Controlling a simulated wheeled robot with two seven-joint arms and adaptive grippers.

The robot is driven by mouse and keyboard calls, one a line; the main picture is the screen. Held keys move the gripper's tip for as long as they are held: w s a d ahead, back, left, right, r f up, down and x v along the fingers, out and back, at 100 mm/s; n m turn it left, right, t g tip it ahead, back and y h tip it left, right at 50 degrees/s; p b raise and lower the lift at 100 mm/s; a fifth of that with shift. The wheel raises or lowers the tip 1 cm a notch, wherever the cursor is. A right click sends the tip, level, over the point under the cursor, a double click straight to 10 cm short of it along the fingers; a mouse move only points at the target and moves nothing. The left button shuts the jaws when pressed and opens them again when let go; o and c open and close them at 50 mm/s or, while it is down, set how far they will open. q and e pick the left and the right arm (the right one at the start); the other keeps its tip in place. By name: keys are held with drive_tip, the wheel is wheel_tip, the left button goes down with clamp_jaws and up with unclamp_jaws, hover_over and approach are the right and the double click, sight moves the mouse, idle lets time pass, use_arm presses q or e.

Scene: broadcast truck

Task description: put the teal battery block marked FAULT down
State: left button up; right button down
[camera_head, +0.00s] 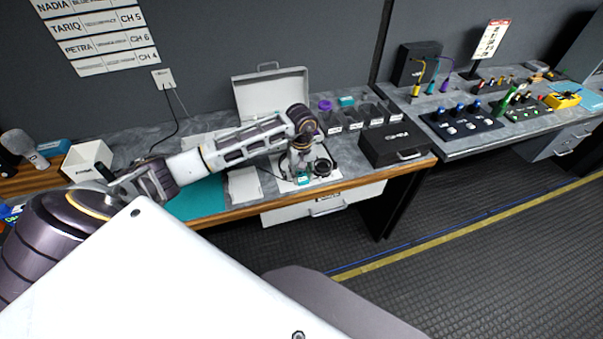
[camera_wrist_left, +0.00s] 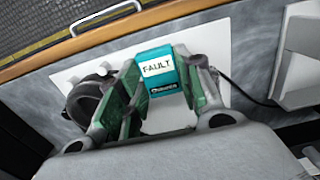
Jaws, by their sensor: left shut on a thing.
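The teal battery block (camera_wrist_left: 158,72) has a white label reading FAULT and shows in the left wrist view between the fingers of my left gripper (camera_wrist_left: 160,88). My left gripper is shut on it. In the head view, the left gripper (camera_head: 302,168) points down over the grey worktop near its front edge, and a bit of the teal block (camera_head: 303,179) shows below it. A white sheet (camera_wrist_left: 85,68) lies under the gripper. I cannot tell whether the block touches it. My right gripper is not in view.
A black round object (camera_head: 322,168) sits right beside the gripper. An open grey case (camera_head: 270,95) stands behind. Several dark bins (camera_head: 365,112) and a black box (camera_head: 396,146) stand to the right. A teal mat (camera_head: 200,199) lies to the left. A drawer (camera_head: 325,202) is below.

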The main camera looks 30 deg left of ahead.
sight(302, 176)
use_arm(q)
drive_tip(key=shift+f, duration=0.15)
drive_tip(key=o, duration=0.9)
drive_tip(key=shift+r+b, duration=0.95)
drive_tip(key=shift+r, duration=5.2)
